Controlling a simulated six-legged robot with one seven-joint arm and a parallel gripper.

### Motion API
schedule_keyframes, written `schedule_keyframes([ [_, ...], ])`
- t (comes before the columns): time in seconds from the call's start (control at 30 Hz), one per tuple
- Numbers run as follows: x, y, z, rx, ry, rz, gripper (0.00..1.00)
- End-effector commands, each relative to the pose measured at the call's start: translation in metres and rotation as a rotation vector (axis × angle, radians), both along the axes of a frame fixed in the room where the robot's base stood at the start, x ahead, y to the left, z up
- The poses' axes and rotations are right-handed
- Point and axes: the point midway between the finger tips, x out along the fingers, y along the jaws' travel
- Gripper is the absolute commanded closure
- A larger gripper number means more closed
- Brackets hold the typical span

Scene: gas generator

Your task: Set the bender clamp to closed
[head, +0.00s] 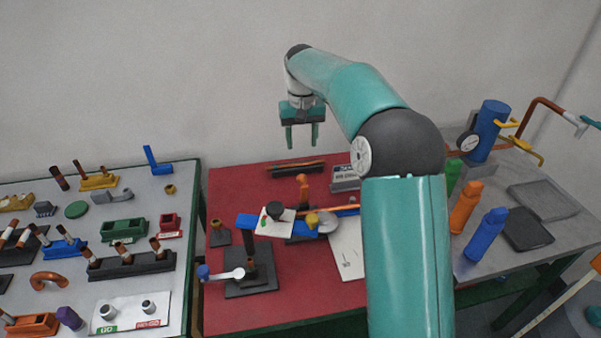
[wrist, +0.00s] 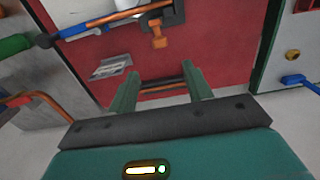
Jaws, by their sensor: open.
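An orange upright part (head: 303,184), perhaps the clamp, stands by a copper rod (head: 342,209); in the wrist view this orange part (wrist: 158,36) shows on a dark base. I cannot tell the clamp's setting. My gripper (head: 302,146) is open and empty, pointing down, high above the back of the red mat and apart from the bender. Both fingers show in the wrist view (wrist: 161,76).
A dark rack with a copper rod (head: 296,168) lies at the mat's back. A small grey labelled box (head: 345,178) is right of it. Orange (head: 465,208) and blue (head: 486,235) bottles stand on the right table. The left table (head: 190,190) holds several fittings.

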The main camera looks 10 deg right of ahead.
Motion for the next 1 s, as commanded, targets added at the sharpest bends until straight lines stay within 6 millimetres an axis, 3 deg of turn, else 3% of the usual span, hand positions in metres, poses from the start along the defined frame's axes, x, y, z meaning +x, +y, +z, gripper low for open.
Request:
schedule_keyframes([
  [0.6, -0.001, 0.000, -0.112, 0.000, 0.002, 0.000, 0.50],
  [0.77, 0.000, 0.001, -0.125, 0.000, 0.002, 0.000, 0.50],
  [1.0, 0.001, 0.001, -0.127, 0.000, 0.000, -0.001, 0.50],
])
